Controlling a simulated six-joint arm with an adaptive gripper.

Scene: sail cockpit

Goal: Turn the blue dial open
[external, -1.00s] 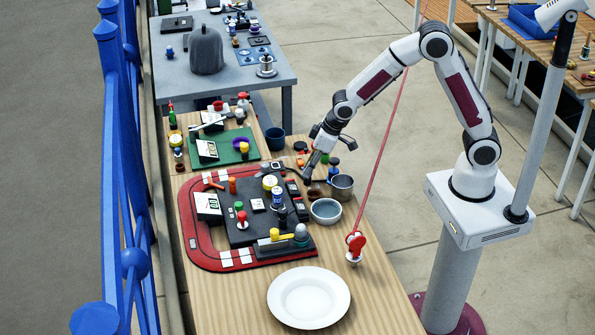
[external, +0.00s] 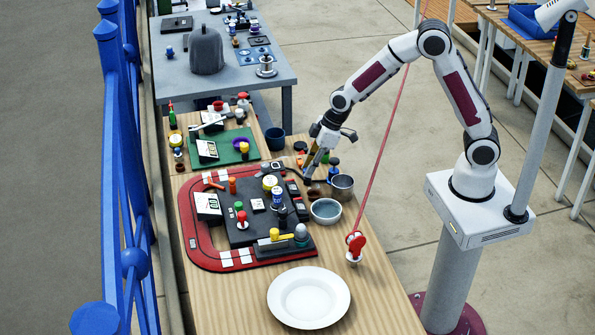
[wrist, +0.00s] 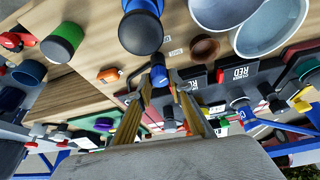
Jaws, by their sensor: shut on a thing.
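My gripper (external: 308,181) points down and tilts at the right edge of the dark console (external: 241,234), at its back corner.
A metal cup (external: 342,185) and a grey-blue bowl (external: 326,211) stand close to the right of my gripper. A red track (external: 197,247) rings the console. A white plate (external: 308,298) lies in front. A red cord with a red fitting (external: 356,244) hangs at the right.

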